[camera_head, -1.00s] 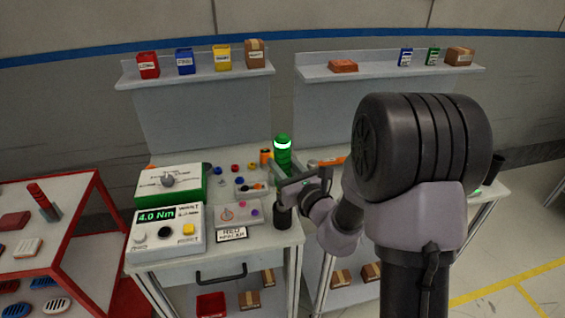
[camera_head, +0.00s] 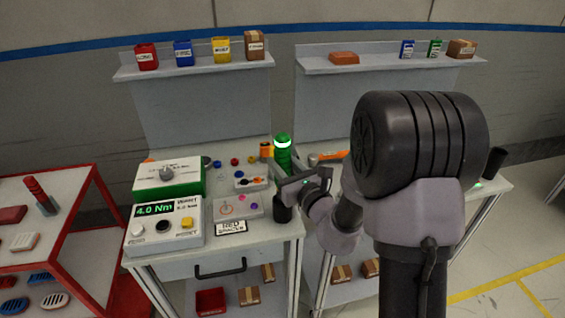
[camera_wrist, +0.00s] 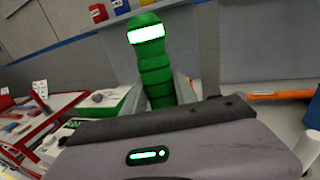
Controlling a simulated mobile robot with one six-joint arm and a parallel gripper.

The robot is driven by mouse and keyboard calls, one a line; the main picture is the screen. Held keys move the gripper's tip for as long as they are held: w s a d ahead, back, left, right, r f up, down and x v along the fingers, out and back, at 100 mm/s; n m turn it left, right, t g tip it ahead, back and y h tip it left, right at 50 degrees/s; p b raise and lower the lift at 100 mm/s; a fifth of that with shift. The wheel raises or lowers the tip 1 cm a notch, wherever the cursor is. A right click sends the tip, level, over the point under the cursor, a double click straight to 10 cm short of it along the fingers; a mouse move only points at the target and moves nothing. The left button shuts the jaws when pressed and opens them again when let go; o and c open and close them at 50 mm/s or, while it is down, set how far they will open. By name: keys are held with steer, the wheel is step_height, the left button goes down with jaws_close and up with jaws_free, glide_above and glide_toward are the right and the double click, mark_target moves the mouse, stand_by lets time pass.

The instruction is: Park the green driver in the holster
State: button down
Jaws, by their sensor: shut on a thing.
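The green driver (camera_head: 283,156) stands upright, a ribbed green body with a bright white ring near its top. It fills the middle of the wrist view (camera_wrist: 155,65), leaning slightly there. My gripper (camera_head: 281,178) is shut on its lower body. A dark cylindrical holster (camera_head: 283,208) stands directly below my gripper at the right front corner of the left bench. The driver's lower end is hidden behind my gripper, so I cannot tell how far it sits in the holster.
A torque box reading 4.0 Nm (camera_head: 165,229) and a green-and-white box (camera_head: 168,178) stand left on the bench. A RED SPACER label (camera_head: 231,228) lies left of the holster. An orange-and-black cylinder (camera_head: 266,151) stands behind. Another dark cup (camera_head: 495,162) is far right.

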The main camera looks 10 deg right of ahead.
steer(key=shift+f+b, duration=0.5)
steer(key=shift+f, duration=0.1)
stand_by(0.3)
steer(key=c, duration=0.9)
jaws_free()
